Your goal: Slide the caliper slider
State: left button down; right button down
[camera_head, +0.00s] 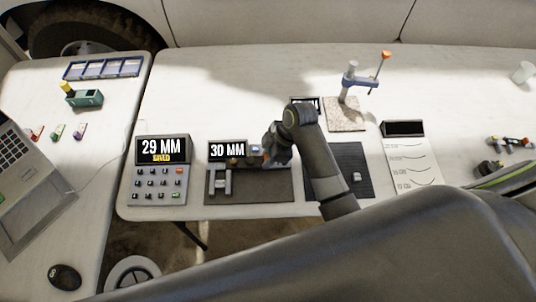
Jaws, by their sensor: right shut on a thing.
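The caliper (246,165) lies across a dark mat (255,191) near the front of the table, with its two grey jaws (219,180) pointing toward the front edge and a gap between them. Its display (228,150) reads 30 MM. My right gripper (268,156) is at the right part of the caliper, shut on what looks like the slider. The wrist hides the fingertips and the caliper's right end. My left gripper is not in view.
A keypad unit (160,171) reading 29 MM stands left of the caliper. A second dark mat (359,163) with a small grey piece lies right of my forearm. A stand on a stone base (344,118) is behind. A chart sheet (411,168) lies at right.

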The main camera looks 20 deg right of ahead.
jog(key=d+p, duration=0.1)
jog(key=d, duration=0.1)
jog(key=s+d+p, duration=0.1)
jog(key=d, duration=0.1)
jog(key=shift+s, duration=0.1)
jog(key=c, duration=1.1)
grip_release()
jog(key=shift+a, duration=0.2)
jog(key=shift+c, duration=0.2)
jog(key=shift+d, duration=0.1)
jog(key=shift+r, duration=0.1)
jog(key=v, duration=1.7)
jog(key=shift+d, duration=0.15)
